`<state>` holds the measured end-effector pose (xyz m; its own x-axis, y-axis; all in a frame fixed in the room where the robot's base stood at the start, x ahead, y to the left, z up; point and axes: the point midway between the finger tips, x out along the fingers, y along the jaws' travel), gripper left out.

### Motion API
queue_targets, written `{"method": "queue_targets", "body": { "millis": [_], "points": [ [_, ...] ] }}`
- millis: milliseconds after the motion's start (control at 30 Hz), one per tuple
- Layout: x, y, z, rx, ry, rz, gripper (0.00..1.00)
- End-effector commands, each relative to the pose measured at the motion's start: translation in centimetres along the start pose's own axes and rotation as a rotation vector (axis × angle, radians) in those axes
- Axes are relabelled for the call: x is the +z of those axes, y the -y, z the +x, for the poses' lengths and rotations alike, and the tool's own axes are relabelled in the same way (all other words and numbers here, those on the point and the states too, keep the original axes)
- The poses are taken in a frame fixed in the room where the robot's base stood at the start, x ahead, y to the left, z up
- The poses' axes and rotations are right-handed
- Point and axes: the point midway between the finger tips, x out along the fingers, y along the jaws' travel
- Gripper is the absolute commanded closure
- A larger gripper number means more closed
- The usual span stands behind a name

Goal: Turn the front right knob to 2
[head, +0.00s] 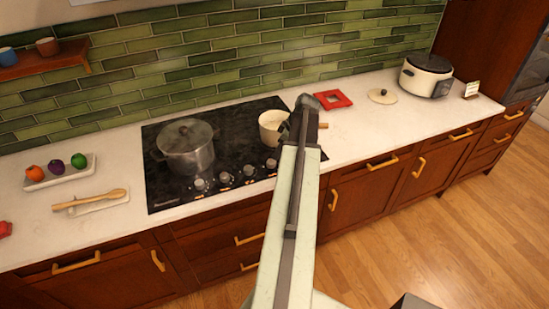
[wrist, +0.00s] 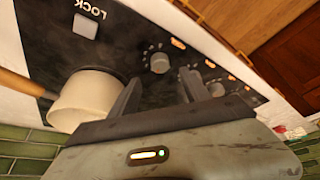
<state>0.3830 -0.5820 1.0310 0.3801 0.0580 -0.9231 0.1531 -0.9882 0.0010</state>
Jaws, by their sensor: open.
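The black cooktop (head: 235,112) has a row of several grey knobs along its front edge. The rightmost knob (head: 271,163) sits just left of my arm in the head view. In the wrist view, which is turned about upside down, this knob (wrist: 160,62) appears between and beyond my fingertips, apart from them. Small marks ring it, but its setting is too small to read. My gripper (wrist: 159,78) is open and empty above the cooktop's right side. In the head view my gripper (head: 309,104) is beside the cream saucepan, its fingers hard to make out.
The cream saucepan (head: 272,128) stands close to my gripper and also shows in the wrist view (wrist: 85,100). A lidded steel pot (head: 187,148) stands on the left. A red trivet (head: 333,99), loose lid (head: 382,96) and slow cooker (head: 426,76) are to the right.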

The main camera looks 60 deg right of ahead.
Motion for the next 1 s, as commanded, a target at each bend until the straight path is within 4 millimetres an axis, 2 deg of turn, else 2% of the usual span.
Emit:
{"method": "queue_targets", "body": {
  "millis": [167,500,600,833,867,1000],
  "points": [
    [0.2,0.0,1.6,0.0,0.001,0.001,0.44],
    [0.3,0.0,7.5,0.0,0.002,0.002,0.44],
    [0.2,0.0,8.1,0.001,0.002,0.002,0.44],
    [0.0,0.0,7.8,0.001,0.002,0.003,0.44],
    [0.0,0.0,7.8,0.001,0.002,0.003,0.5],
    [0.0,0.0,7.8,0.0,0.002,0.003,0.89]
  ]
}}
